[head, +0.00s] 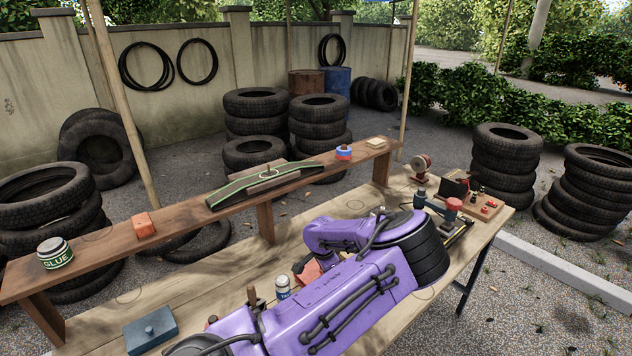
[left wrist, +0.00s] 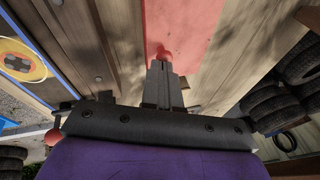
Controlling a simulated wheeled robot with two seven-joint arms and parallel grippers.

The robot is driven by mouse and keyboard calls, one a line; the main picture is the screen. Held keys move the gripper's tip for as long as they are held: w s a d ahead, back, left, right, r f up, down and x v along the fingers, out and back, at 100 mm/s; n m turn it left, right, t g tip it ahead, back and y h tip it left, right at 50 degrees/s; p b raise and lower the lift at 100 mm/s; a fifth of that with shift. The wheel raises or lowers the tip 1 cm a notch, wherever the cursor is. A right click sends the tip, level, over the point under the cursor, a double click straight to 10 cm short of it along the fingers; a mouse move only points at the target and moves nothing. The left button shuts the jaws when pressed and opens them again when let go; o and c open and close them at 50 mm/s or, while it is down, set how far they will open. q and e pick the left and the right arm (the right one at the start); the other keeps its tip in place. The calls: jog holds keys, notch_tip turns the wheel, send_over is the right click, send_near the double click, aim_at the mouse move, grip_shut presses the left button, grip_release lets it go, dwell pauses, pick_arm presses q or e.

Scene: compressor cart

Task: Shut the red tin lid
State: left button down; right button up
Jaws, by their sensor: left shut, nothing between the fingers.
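A red-orange object (head: 308,270), probably the red tin, sits on the bench behind my purple arm in the head view. The arm hides much of it, so I cannot tell how far its lid is open. In the head view my left fingers are hidden by the arm. My right gripper is not in view.
A raised wooden shelf (head: 105,238) runs behind the bench, carrying a glue tin (head: 55,254), an orange block (head: 144,225) and a green-edged strip (head: 262,180). A white-capped bottle (head: 283,287) stands close to my arm. A blue box (head: 151,331) lies front left.

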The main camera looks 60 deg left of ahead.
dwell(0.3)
pick_arm(q)
jog(key=w+d+p+v, duration=0.1)
jog(key=p+v, duration=0.2)
jog(key=v, duration=1)
jog(key=shift+r+p, duration=0.2)
jog(key=shift+p, duration=0.2)
jog(key=shift+w, duration=0.1)
